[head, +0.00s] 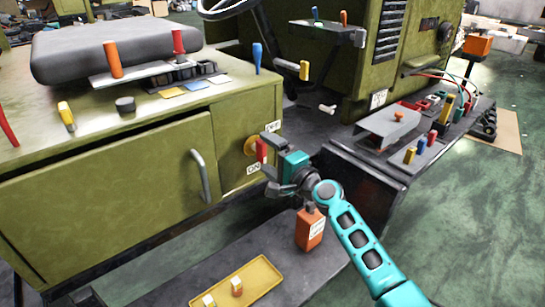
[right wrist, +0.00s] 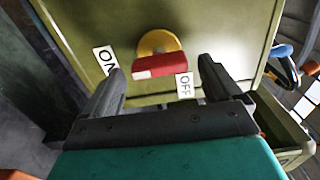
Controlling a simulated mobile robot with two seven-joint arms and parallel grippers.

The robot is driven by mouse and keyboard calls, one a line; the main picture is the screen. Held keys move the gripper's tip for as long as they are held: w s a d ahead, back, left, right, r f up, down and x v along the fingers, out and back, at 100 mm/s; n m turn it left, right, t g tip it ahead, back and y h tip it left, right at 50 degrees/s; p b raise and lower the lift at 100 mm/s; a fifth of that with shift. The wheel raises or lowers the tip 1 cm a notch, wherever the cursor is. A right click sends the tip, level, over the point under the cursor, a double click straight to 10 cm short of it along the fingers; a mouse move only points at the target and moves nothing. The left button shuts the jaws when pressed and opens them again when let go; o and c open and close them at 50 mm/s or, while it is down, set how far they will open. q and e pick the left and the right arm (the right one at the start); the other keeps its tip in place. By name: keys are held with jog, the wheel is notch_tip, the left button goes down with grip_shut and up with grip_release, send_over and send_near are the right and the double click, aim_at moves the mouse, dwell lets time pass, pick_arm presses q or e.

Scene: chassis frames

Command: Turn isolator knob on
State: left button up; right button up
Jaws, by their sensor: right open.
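The isolator knob has a red handle (head: 262,150) on a round yellow plate (head: 250,146), on the end face of the green cabinet. In the head view the handle looks near upright. An OFF label (head: 273,127) sits above it and an ON label (head: 254,168) below. My right gripper (head: 269,156) is open in front of the knob. In the right wrist view the red handle (right wrist: 158,65) lies ahead of and between my two open fingers (right wrist: 160,79), not gripped. The ON label (right wrist: 107,60) is to its left, the OFF label (right wrist: 184,85) to its lower right. My left gripper is not seen.
Below stand an orange bottle (head: 309,229) and a yellow tray (head: 259,281) with small items. A dark side deck (head: 368,165) with small levers is at right.

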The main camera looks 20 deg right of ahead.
jog(key=v, duration=1.3)
